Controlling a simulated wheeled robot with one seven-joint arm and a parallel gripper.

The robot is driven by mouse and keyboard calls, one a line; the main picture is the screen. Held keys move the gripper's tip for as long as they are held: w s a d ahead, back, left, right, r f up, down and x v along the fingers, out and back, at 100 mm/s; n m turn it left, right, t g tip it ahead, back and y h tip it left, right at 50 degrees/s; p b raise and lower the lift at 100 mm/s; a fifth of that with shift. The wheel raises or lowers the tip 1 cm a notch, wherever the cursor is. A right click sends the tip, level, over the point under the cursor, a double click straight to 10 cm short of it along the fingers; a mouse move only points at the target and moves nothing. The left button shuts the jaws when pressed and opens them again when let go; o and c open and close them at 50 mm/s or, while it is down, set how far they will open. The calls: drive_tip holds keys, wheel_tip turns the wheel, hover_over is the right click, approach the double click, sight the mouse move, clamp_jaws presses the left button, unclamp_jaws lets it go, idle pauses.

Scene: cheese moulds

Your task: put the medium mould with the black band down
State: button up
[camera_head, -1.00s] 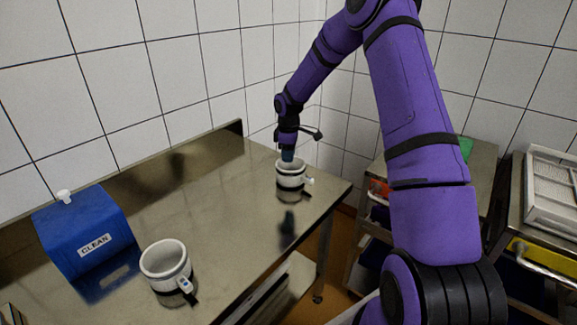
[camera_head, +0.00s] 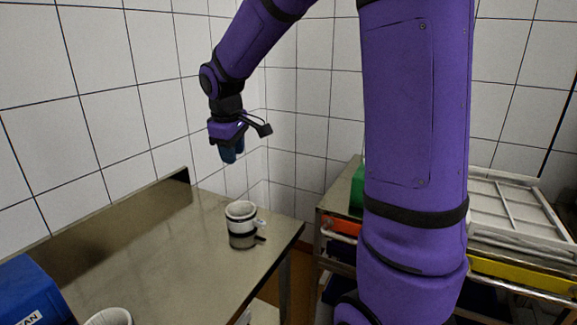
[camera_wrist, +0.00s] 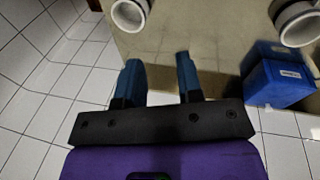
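The white mould with a black band (camera_head: 240,211) stands upright on the steel table (camera_head: 135,240), close to its far right corner, with a small tag at its side. My gripper (camera_head: 230,158) is up in the air above and a little left of it, clear of it. In the wrist view the two blue fingers (camera_wrist: 160,75) are apart with nothing between them. Two moulds show there: one at top left (camera_wrist: 128,14) and one at top right (camera_wrist: 300,30). Only a bit of rim of the nearer mould (camera_head: 108,317) shows in the head view.
A blue box (camera_head: 30,295) sits at the table's near left; it also shows in the wrist view (camera_wrist: 278,82). Tiled walls close in behind the table. To the right stand a steel cart with a green item (camera_head: 357,187) and a white rack (camera_head: 510,212).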

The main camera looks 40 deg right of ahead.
drive_tip(key=s+a+r+m+t, duration=0.1)
drive_tip(key=s+a+r+m, duration=0.1)
drive_tip(key=s, duration=0.7)
drive_tip(key=s+a+r+m+t+y, duration=0.1)
drive_tip(key=s+a+r+m, duration=0.1)
drive_tip(key=s, duration=0.6)
drive_tip(key=s+a+r+m+t, duration=0.1)
drive_tip(key=s+a+r, duration=0.1)
drive_tip(key=s, duration=0.7)
drive_tip(key=shift+s+r+m+y, duration=0.35)
drive_tip(key=shift+m+y, duration=0.05)
